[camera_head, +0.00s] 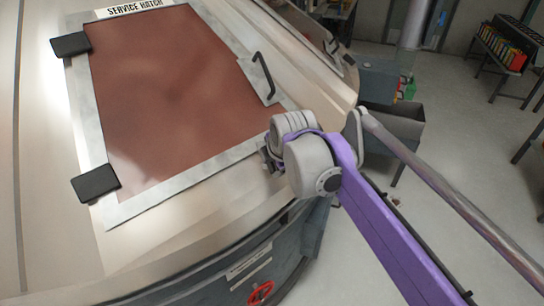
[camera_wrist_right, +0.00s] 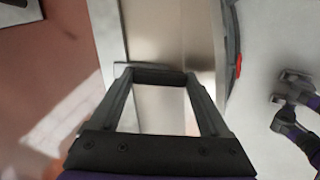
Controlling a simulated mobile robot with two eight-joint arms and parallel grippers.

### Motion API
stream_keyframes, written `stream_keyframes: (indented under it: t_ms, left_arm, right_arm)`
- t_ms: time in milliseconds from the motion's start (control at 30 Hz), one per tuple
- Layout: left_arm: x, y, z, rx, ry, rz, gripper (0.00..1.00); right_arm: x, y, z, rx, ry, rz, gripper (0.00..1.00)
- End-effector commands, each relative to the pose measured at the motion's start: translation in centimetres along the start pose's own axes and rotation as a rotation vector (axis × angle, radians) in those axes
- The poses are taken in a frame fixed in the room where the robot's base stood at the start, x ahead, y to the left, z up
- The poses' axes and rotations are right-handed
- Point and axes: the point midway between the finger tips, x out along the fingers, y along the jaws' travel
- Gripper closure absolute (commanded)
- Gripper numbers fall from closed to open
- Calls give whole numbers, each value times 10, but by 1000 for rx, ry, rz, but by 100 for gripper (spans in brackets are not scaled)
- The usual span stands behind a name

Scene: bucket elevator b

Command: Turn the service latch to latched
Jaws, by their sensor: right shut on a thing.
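The service hatch is a brown panel (camera_head: 175,85) in a pale metal frame on the curved casing. My right gripper (camera_head: 268,155) is at the lower right edge of the hatch frame; its fingers are mostly hidden behind the wrist in the head view. In the right wrist view my right gripper (camera_wrist_right: 160,78) is shut on a dark bar (camera_wrist_right: 160,74) between its fingertips, which I take to be the service latch. The latch is hidden in the head view, so its turn angle cannot be told. My left gripper is not in view.
A black handle (camera_head: 263,75) stands out from the hatch's right side. Black hinges (camera_head: 96,183) sit on its left. A red knob (camera_head: 260,292) is low on the casing front. A grey bin (camera_head: 398,125) stands beyond my right arm. Open floor lies at right.

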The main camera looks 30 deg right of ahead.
Motion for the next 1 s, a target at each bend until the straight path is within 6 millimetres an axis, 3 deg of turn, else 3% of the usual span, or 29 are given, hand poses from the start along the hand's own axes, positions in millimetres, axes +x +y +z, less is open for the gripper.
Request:
stream_keyframes:
  t_ms: [400, 933, 967, 1000]
  left_arm:
    - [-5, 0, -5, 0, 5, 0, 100]
    - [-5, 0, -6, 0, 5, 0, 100]
    - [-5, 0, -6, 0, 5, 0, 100]
    - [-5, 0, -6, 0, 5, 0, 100]
  right_arm:
    - [-1, 0, 0, -174, 0, 44, 76]
    - [0, 0, 0, -198, -1, 49, 76]
    - [0, 0, 0, -198, -1, 49, 18]
    - [0, 0, 0, -198, -1, 49, 11]
